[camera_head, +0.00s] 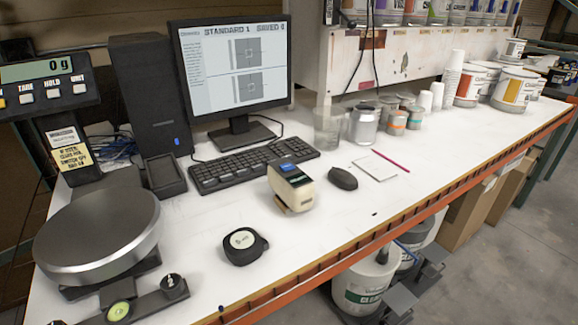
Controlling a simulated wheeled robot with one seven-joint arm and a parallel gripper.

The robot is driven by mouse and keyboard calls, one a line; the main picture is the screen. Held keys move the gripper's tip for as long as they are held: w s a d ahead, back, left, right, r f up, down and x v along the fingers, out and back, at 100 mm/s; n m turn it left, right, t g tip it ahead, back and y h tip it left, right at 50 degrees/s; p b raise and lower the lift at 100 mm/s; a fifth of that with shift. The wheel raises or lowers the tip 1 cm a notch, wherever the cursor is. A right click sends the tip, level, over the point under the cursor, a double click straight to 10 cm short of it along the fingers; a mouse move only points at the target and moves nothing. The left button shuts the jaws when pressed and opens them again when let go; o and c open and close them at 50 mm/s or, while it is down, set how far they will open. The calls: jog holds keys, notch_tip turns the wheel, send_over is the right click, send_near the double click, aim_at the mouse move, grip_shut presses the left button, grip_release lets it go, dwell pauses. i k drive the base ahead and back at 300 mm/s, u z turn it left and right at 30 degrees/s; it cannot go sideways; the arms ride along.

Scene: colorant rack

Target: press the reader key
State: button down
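The reader (292,188) is a small white handheld device on the white bench, near the middle of the view. Its top has a dark display with a green patch and a blue patch towards its far end. I cannot make out a separate key clearly at this size. The reader stands in front of the keyboard, left of the mouse, with nothing touching its top. My gripper is not recognisable in this view.
A monitor (236,65) stands behind; a round scale pan (97,231) is left. Bare bench lies front-right. Dark grey parts show below the bench.

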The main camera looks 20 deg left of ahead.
aim_at(287, 167)
jog(key=u, duration=1)
jog(key=k, duration=0.45)
jog(key=u, duration=0.05)
jog(key=i, duration=0.5)
